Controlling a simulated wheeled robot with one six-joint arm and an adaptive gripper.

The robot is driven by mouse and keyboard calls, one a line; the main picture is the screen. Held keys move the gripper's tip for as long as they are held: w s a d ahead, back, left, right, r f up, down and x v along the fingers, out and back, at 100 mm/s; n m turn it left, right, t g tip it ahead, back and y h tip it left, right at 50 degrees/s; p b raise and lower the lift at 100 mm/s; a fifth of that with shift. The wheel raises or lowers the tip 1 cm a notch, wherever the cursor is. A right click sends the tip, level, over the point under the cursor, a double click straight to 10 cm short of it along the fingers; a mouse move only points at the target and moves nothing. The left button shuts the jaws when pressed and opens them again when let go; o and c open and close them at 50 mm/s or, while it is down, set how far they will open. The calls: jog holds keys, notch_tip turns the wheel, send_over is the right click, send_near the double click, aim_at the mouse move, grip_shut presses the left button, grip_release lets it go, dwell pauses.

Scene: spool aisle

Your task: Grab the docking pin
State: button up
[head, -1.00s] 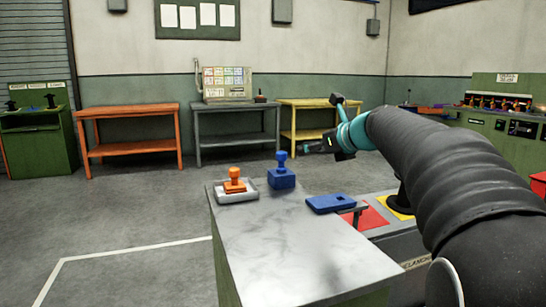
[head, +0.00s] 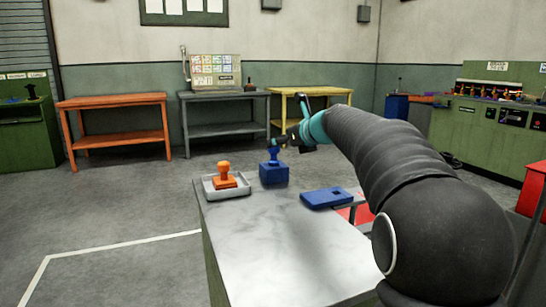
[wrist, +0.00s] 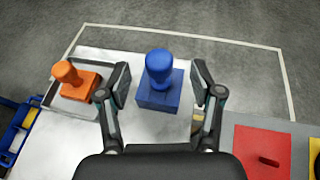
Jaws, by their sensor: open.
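Two knobbed, pin-like pieces stand near the far end of the grey-white table top (head: 270,240); no label shows which is the docking pin. The blue one (head: 273,172) has a round knob on a square block and stands upright. The orange one (head: 225,180) sits in a shallow grey tray (head: 208,192) to its left. My gripper (head: 284,143) is open and close to the blue knob. In the wrist view my gripper (wrist: 161,84) has one finger on each side of the blue piece (wrist: 160,85), with gaps on both sides. Contact is not visible.
A flat blue plate with a slot (head: 327,198) lies to the right on the table. A red panel (wrist: 262,150) is beyond the table's right edge. Orange (head: 112,103), grey and yellow benches stand far back. Open floor lies left of the table.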

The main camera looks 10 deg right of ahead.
aim_at(274, 162)
jog(key=x, duration=0.5)
jog(key=shift+s+f, duration=0.1)
jog(key=shift+f, duration=0.25)
jog(key=shift+c, duration=0.3)
grip_shut()
